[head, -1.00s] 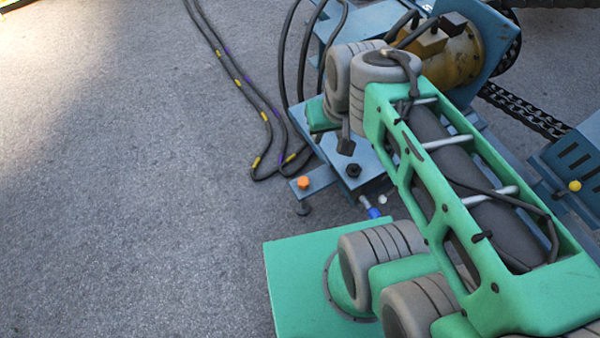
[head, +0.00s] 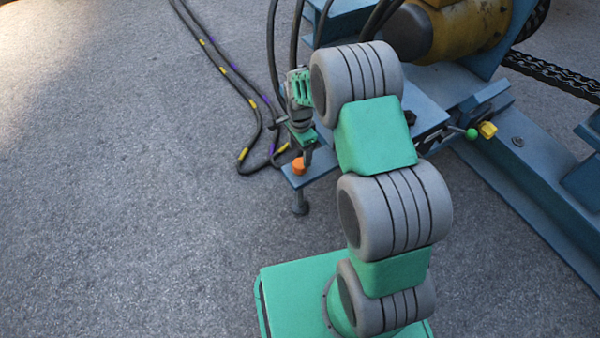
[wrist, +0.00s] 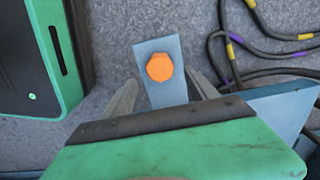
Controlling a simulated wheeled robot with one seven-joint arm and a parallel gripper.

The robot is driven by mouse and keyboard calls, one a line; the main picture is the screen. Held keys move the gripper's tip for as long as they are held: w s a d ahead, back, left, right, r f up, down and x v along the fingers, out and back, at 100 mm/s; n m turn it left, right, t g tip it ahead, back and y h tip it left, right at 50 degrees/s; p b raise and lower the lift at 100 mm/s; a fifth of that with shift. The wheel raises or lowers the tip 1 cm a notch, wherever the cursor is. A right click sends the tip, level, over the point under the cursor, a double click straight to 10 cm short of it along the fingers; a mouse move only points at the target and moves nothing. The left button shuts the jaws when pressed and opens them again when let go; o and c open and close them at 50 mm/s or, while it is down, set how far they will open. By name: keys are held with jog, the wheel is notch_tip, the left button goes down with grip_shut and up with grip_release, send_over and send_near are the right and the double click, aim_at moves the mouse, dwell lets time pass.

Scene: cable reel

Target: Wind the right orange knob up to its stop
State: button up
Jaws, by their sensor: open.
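The orange knob (head: 298,166) sits on the end of a blue arm plate (head: 291,180) that juts out from the machine. It also shows in the wrist view (wrist: 160,67), orange and many-sided, near the plate's end. My gripper (head: 306,154) is open and points down close beside the knob. In the wrist view the two grey fingers of my gripper (wrist: 160,82) stand apart, one on each side of the plate, with the knob framed between their tips. I see no contact with the knob. How far the tips stand above it I cannot tell.
Dark cables with yellow and purple bands (head: 240,90) lie on the ground left of the machine. A green ball (head: 472,134) and a yellow knob (head: 488,130) are on the blue frame (head: 540,170) at right. A chain (head: 555,75) runs behind. The ground at left is clear.

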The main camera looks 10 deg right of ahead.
aim_at(300, 163)
notch_tip(300, 163, down, 7)
jog(key=shift+r+b, duration=0.1)
jog(key=shift+b, duration=1.1)
jog(key=c, duration=1.3)
